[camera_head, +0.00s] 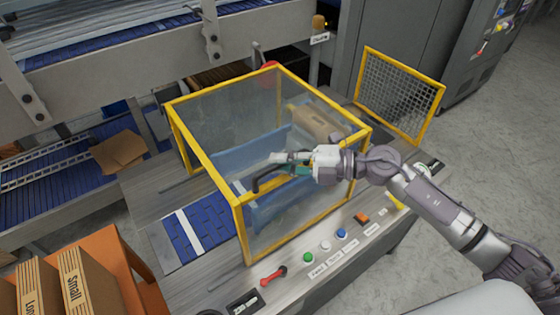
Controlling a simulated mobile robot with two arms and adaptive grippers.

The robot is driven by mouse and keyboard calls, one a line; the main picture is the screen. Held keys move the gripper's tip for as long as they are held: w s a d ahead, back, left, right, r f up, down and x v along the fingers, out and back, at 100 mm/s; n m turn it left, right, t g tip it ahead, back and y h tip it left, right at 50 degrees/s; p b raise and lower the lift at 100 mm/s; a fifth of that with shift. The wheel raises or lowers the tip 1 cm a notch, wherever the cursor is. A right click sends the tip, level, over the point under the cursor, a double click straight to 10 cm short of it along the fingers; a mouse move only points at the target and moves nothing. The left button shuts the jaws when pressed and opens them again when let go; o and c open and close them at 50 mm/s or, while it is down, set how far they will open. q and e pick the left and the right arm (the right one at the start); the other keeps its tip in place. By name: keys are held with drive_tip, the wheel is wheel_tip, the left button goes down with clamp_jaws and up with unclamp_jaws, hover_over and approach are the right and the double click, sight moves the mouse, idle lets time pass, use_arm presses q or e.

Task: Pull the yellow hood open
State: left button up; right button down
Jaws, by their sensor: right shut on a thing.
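The yellow hood (240,230) is a box with yellow frame bars and clear panels. It stands over the machine's table in the middle of the head view and looks closed. My right gripper (282,166) comes in from the right and is shut on the black handle. My left gripper is not in view.
Several coloured buttons (325,246) and a red lever (273,276) line the table's front edge. A yellow mesh guard (398,95) stands at the back right. Cardboard boxes (88,280) stand on an orange rack at the lower left. Grey floor is free at the right.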

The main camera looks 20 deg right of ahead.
drive_tip(key=shift+s+f, duration=0.1)
drive_tip(key=c, duration=1.1)
unclamp_jaws()
drive_tip(key=shift+c, duration=0.2)
drive_tip(key=shift+d, duration=0.2)
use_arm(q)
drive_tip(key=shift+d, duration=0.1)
use_arm(e)
drive_tip(key=v, duration=1.1)
drive_tip(key=shift+d, duration=0.4)
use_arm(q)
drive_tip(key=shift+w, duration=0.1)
